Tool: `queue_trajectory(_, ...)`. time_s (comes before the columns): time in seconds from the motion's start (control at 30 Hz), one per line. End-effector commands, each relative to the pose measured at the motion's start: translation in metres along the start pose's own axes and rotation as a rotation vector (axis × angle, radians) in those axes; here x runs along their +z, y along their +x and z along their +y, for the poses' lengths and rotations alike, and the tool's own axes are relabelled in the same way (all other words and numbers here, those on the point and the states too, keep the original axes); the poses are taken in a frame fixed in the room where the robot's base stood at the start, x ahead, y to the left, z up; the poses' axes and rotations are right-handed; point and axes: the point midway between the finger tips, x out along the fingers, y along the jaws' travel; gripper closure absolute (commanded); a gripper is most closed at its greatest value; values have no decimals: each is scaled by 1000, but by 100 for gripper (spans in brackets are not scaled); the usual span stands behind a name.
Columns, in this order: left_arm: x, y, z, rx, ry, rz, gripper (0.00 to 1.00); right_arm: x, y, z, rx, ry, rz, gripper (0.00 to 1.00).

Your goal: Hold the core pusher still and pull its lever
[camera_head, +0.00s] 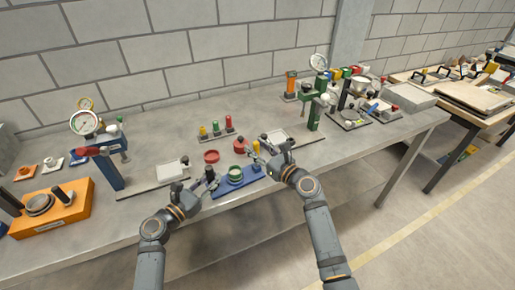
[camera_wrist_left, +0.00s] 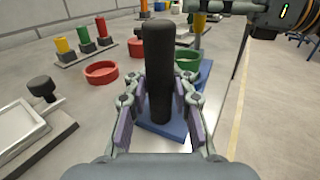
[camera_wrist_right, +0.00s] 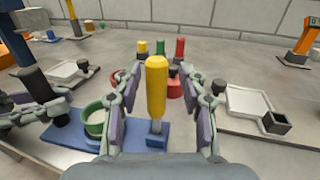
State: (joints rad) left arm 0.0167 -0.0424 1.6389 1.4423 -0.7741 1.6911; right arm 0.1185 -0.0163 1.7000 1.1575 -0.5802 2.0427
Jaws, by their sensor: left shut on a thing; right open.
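The core pusher has a blue base (camera_head: 236,182), which lies near the table's front edge. It carries a green ring (camera_head: 235,172) with a pale inside, a black upright handle (camera_wrist_left: 158,70) and a yellow-topped lever (camera_wrist_right: 156,85). My left gripper (camera_head: 211,181) is shut on the black handle; its fingers show on both sides in the left wrist view (camera_wrist_left: 160,103). My right gripper (camera_head: 262,153) is open, with its fingers apart on either side of the upright lever in the right wrist view (camera_wrist_right: 163,97). In the head view the grippers hide part of the pusher.
Red rings (camera_head: 211,156) lie behind the pusher, and a rack with yellow, green and red pegs (camera_head: 217,130) stands further back. A blue press (camera_head: 100,155) with a gauge stands left and a green press (camera_head: 314,105) right, each beside a pale tray.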

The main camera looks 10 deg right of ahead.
Motion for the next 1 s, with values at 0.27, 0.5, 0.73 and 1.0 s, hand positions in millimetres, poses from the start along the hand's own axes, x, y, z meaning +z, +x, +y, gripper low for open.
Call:
queue_trajectory(0.27,-1,0,0,0,0,1,100,0,0,0,0,-1,0,70)
queue_trajectory(0.5,-1,0,0,0,0,1,100,0,0,-1,-2,-2,-1,100)
queue_trajectory(0.73,-1,-1,0,2,0,1,100,0,-1,-2,-5,-4,-1,100)
queue_trajectory(1.0,-1,-1,1,2,0,2,100,0,-2,0,2,-8,-23,100)
